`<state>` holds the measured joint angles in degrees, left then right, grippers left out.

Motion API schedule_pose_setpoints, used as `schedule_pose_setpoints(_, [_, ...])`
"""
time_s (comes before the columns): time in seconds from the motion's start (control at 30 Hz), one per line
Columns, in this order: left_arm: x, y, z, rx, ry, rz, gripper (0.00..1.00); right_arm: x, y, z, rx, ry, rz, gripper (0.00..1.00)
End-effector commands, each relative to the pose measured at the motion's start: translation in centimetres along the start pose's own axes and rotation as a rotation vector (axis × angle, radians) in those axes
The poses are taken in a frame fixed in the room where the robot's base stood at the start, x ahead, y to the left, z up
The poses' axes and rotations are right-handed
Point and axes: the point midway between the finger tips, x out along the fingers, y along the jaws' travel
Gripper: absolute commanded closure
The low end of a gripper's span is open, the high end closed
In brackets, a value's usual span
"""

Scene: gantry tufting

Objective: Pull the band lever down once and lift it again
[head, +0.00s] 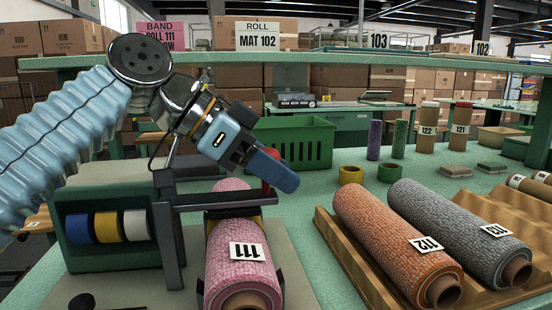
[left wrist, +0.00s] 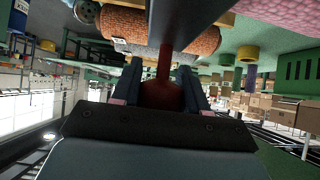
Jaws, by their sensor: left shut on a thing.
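The band lever (head: 228,200) is a dark bar that runs roughly level from an upright post at the green band box over the pink roll 111 (head: 242,252). Its red knob (head: 267,186) is at the bar's right end, partly behind my fingers. My left gripper (head: 276,172) comes in from the upper left and is shut on the knob. In the left wrist view the red knob (left wrist: 162,94) sits between the two fingers, with the dark bar (left wrist: 183,22) beyond it. Roll 111 lies in a dark cradle, and yellow shows beside it. My right gripper is not in view.
The green box (head: 75,255) holds blue, yellow and white band rolls. At right, orange roll 112 (head: 390,235) and grey roll 113 (head: 450,225) lie on a wooden rack. A green crate (head: 290,143) stands behind. Pink and white signs hang on the shelf above.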

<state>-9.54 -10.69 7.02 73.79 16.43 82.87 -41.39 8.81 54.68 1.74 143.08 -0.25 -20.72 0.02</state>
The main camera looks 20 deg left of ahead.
Motion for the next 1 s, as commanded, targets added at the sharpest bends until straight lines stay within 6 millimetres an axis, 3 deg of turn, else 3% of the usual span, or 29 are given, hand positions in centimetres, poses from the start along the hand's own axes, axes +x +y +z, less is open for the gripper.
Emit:
schedule_pose_setpoints(0.37, [0.0,-0.1,0.5,-0.005,-0.016,-0.002,1.0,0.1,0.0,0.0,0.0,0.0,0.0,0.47])
schedule_pose_setpoints(0.4, [0.0,-0.1,0.5,-0.005,-0.016,-0.002,0.54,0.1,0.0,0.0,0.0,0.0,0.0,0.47])
schedule_pose_setpoints(0.53, [0.0,-0.1,0.4,-0.004,-0.013,-0.001,0.34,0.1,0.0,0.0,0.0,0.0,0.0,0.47])
schedule_pose_setpoints(0.83, [-0.1,0.0,0.2,-0.002,-0.009,0.001,0.34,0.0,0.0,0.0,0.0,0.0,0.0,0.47])
schedule_pose_setpoints(1.0, [-2.0,-0.1,0.1,-0.002,-0.007,-0.002,0.34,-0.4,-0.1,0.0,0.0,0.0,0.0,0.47])
